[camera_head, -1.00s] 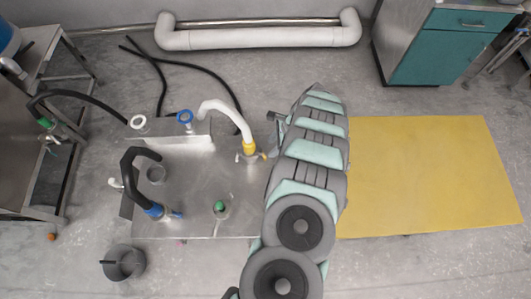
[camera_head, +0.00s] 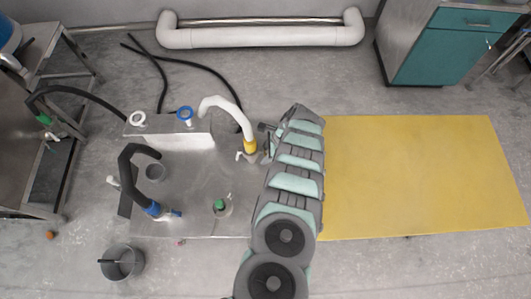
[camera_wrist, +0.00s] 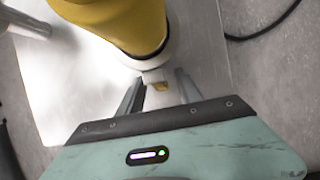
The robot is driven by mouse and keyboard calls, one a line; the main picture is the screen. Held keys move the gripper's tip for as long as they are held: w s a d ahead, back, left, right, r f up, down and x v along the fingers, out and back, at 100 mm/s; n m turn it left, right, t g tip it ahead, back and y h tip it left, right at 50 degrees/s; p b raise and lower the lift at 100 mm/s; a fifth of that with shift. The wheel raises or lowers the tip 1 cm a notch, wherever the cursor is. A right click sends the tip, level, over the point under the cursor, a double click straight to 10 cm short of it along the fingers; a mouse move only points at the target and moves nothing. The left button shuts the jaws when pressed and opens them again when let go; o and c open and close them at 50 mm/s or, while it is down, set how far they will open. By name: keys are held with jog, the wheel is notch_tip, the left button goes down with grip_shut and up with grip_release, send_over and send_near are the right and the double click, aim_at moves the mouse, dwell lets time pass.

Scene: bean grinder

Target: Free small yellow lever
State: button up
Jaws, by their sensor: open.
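In the head view the yellow collar (camera_head: 250,146) is at the end of a curved white pipe (camera_head: 224,106). My gripper (camera_head: 265,143) is right beside it there, and the lever is hard to make out.
The metal plate (camera_head: 185,215) also bears a black hose (camera_head: 128,165) with a blue collar and a green-topped fitting (camera_head: 220,205). A blue valve (camera_head: 185,115) stands behind. A dark bucket (camera_head: 122,263) is at lower left. The yellow floor area (camera_head: 420,175) is clear.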

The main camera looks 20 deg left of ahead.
jog(key=shift+c, duration=0.4)
grip_shut()
dwell(0.9)
